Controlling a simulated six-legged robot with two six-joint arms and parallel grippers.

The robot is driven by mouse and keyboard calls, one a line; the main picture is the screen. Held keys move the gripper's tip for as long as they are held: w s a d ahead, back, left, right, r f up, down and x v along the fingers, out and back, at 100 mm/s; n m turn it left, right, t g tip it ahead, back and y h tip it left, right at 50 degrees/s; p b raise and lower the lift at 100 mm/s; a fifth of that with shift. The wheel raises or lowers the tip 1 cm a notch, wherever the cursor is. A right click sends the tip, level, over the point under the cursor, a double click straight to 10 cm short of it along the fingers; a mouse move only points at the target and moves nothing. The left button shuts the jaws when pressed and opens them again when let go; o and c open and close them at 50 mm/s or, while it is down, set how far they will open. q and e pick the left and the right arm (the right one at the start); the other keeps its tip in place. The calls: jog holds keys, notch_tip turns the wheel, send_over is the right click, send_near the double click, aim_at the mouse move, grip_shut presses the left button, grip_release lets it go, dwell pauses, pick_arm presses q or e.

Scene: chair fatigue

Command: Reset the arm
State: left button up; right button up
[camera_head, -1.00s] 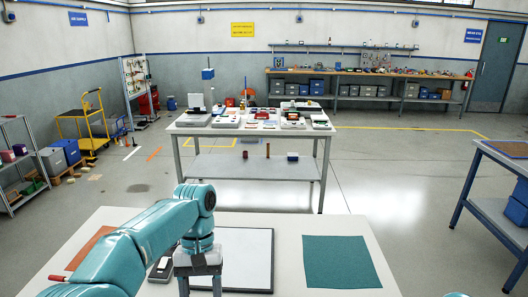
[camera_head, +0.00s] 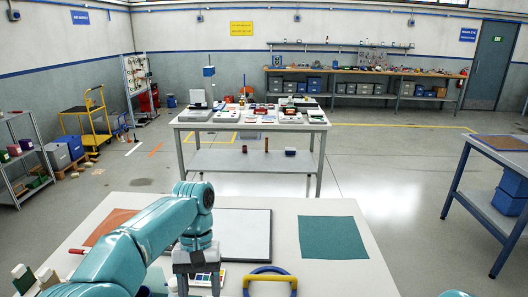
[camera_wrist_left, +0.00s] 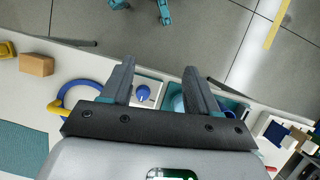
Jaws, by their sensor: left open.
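My left arm, teal, comes in from the left in the head view and bends down over the near white table (camera_head: 375,275). Its left gripper (camera_head: 198,284) points down in front of the white board with a dark rim (camera_head: 243,235). In the left wrist view the gripper's two dark fingers (camera_wrist_left: 158,75) stand apart with nothing held between them. Below and beyond them show a white item with a blue knob (camera_wrist_left: 142,93) and a teal tray (camera_wrist_left: 235,103). My right gripper is not seen.
A blue and yellow ring-shaped handle (camera_head: 270,272) lies right of the gripper, also seen in the wrist view (camera_wrist_left: 70,92). A teal mat (camera_head: 333,237) and brown mat (camera_head: 108,226) lie on the table. A brown block (camera_wrist_left: 37,64) sits near the table edge.

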pick_arm(q)
jog(key=s+d+f+t+h, duration=0.1)
jog(key=s+f, duration=0.3)
jog(key=f, duration=0.9)
jog(key=s+d+f+t+h, duration=0.1)
jog(key=s+f+h, duration=0.15)
jog(key=f, duration=1.05)
jog(key=s+f+t, duration=0.1)
jog(key=s+f, duration=0.2)
jog(key=s, duration=0.5)
jog(key=s+f+t, duration=0.1)
jog(key=s+f, duration=0.2)
jog(key=s, duration=0.5)
jog(key=shift+n+t, duration=0.4)
jog(key=shift+a, duration=0.1)
